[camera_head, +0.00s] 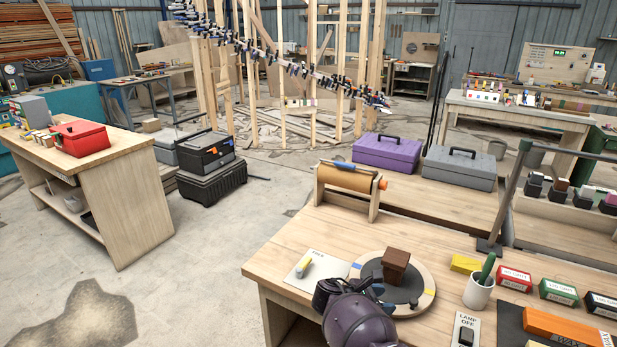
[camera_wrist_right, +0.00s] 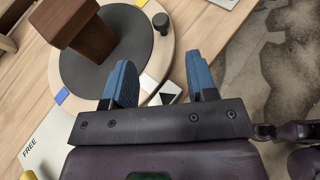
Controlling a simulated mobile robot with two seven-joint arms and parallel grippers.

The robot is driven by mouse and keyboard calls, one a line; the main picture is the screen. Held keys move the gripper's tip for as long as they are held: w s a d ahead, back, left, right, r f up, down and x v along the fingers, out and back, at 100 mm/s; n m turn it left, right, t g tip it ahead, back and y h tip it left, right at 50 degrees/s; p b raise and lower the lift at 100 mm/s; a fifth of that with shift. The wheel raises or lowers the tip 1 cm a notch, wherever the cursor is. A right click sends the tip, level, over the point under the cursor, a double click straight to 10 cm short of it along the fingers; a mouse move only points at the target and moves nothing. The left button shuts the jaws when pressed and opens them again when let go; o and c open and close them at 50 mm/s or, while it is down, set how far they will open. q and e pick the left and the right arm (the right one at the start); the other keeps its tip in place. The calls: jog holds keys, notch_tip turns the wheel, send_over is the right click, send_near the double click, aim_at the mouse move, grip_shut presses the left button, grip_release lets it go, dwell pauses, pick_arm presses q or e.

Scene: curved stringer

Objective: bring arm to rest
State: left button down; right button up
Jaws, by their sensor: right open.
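My right gripper (camera_head: 372,283) reaches over the front of the workbench (camera_head: 300,240), beside a round turntable (camera_head: 425,302). In the right wrist view its two blue fingers (camera_wrist_right: 160,75) stand apart with nothing between them. A brown block (camera_head: 396,264) stands on the turntable's dark disc, apart from the fingers; it also shows in the wrist view (camera_wrist_right: 92,35). The purple wrist hides part of the turntable's near-left edge in the head view. My left gripper does not show.
A white card (camera_head: 318,270) marked FREE lies left of the turntable. A white cup (camera_head: 478,293), a yellow block (camera_head: 466,263) and small labelled boxes stand to the right. A paper roll holder (camera_head: 346,182) and toolboxes (camera_head: 388,152) stand behind. Open floor lies left of the bench.

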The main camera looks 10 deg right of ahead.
jog(key=shift+w+a+f+m+t, duration=0.15)
jog(key=shift+w+m+t, duration=0.15)
jog(key=w+a+r+m+t+y, duration=0.5)
jog(key=w+a+m+t+y, duration=0.25)
jog(key=a+y, duration=0.2)
jog(key=s+d+f+m+y+b, duration=0.1)
jog(key=s+d+f+m, duration=0.2)
jog(key=s, duration=1)
jog(key=s+d+f+m+y+b, duration=0.1)
jog(key=s+d+f+m, duration=0.3)
jog(key=s, duration=0.9)
jog(key=s+d+f+m+t+y+b, duration=0.1)
jog(key=s+d+f+m, duration=0.2)
jog(key=s, duration=1)
jog(key=d, duration=0.2)
jog(key=shift+s+d+f, duration=0.3)
jog(key=shift+s+f, duration=0.05)
jog(key=shift+f, duration=0.05)
jog(key=shift+m+y, duration=0.25)
